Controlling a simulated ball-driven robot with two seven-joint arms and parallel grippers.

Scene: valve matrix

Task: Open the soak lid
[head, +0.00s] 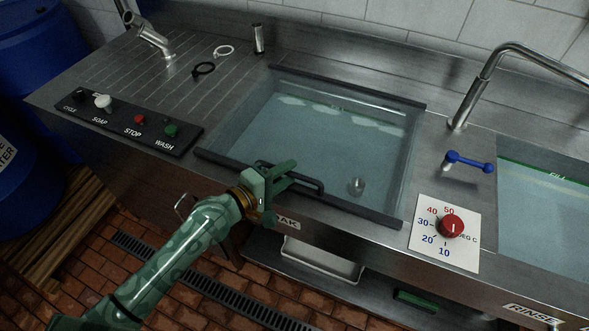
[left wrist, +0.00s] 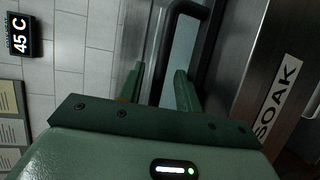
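The soak lid is a clear panel with a dark front bar (head: 365,211) and a dark back bar. It lies flat over the soak basin, and water shows through it. Its black handle (head: 318,184) stands at the front edge; the handle also shows in the left wrist view (left wrist: 187,8). My left gripper (head: 292,180) is at the left part of the handle, fingers apart. In the left wrist view the fingers (left wrist: 160,82) are spread, with part of the dark handle between them. I cannot tell whether they touch it. My right gripper is not in view.
A red temperature dial (head: 451,226) and a blue lever (head: 470,161) are right of the basin, below a tall tap (head: 484,80). A control panel (head: 128,122) with knobs and buttons is at left. Two rings lie on the drainboard. A white tray (head: 321,262) sits below.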

